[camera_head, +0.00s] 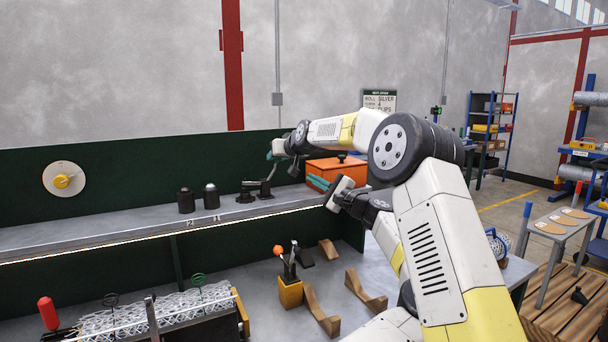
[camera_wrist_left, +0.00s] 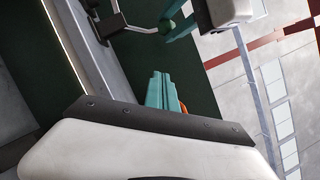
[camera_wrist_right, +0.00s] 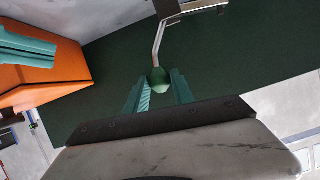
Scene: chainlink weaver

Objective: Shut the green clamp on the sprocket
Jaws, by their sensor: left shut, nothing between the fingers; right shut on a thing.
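The green knob (camera_wrist_right: 159,80) sits on a bent metal lever (camera_wrist_right: 157,45) in the right wrist view. My right gripper (camera_wrist_right: 158,92) is shut on this knob. My left gripper (camera_head: 319,183) is shut and empty, to the right of the clamp and in front of an orange box. The left wrist view shows its closed teal fingers (camera_wrist_left: 161,90) apart from the knob (camera_wrist_left: 167,27) and lever. I cannot make out a sprocket for certain.
The orange box (camera_head: 337,170) stands on the shelf (camera_head: 130,232) near its right end. Two black cylinders (camera_head: 198,199) stand left of the clamp. A dial (camera_head: 64,180) is on the green back panel. Below, an orange-knobbed lever (camera_head: 280,250) stands on a yellow block.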

